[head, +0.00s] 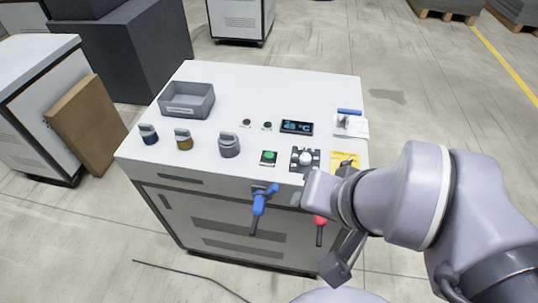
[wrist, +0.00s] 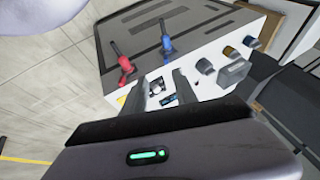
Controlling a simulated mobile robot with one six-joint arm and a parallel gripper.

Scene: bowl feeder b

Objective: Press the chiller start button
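The chiller is a white cabinet (head: 225,95) with controls on its top. A green button (head: 268,157) on a small dark plate sits near the front edge, left of a black plate with a round white knob (head: 305,159). In the wrist view I cannot make out the green button; a finger covers that area. My gripper (wrist: 159,84) shows two grey fingers apart with nothing between them, pointing toward the panel. The white knob and the display (wrist: 168,101) show beyond the gap. In the head view my arm is right of the button and hides most of the gripper.
A blue lever (head: 262,200) and a red lever (head: 320,222) stick out at the front.

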